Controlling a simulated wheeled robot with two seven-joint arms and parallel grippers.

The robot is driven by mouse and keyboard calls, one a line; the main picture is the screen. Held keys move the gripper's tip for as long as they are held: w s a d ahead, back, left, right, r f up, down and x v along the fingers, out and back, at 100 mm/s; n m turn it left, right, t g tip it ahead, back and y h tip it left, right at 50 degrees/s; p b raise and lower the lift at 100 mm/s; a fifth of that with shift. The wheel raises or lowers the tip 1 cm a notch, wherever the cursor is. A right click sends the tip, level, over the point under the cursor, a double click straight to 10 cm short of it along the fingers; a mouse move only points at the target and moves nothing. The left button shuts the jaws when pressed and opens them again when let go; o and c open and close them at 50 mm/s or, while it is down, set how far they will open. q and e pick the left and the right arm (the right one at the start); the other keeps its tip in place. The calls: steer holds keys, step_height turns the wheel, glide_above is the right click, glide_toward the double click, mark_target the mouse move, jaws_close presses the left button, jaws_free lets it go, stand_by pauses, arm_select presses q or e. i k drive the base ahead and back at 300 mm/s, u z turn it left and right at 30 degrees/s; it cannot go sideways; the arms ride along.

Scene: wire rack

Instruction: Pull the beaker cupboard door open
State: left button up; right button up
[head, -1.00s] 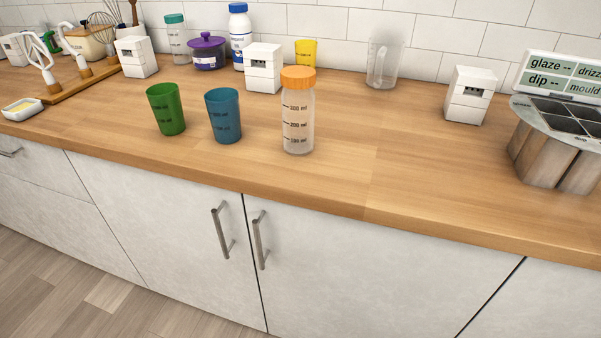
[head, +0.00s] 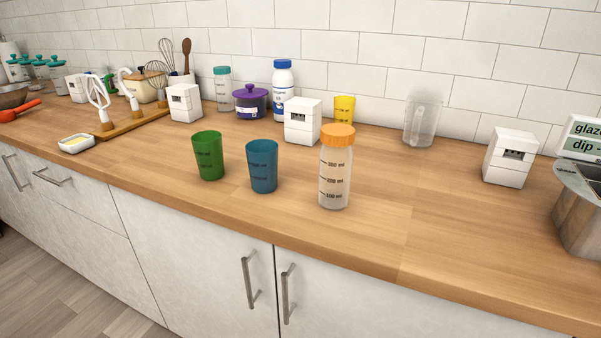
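Below the wooden counter are two pale cupboard doors side by side, a left door (head: 190,260) and a right door (head: 370,300). Both look shut, with a thin dark seam between them. The left door has a vertical metal bar handle (head: 250,283) near the seam. The right door has a matching handle (head: 287,293) just right of the seam. I cannot tell from the picture which one is the beaker cupboard door; no label shows. The lower parts of the doors are cut off by the frame. Neither gripper is in view.
On the counter (head: 420,240) stand a green cup (head: 208,157), a blue cup (head: 262,167) and an orange-lidded bottle (head: 336,170). A clear jug (head: 422,120) and white boxes (head: 510,157) stand behind. A drawer handle (head: 52,178) sticks out at left.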

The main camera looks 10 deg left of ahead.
mark_target(205, 279)
steer(key=k, duration=0.5)
steer(key=u, duration=1.85)
steer(key=i, duration=1.35)
steer(key=z, duration=2.45)
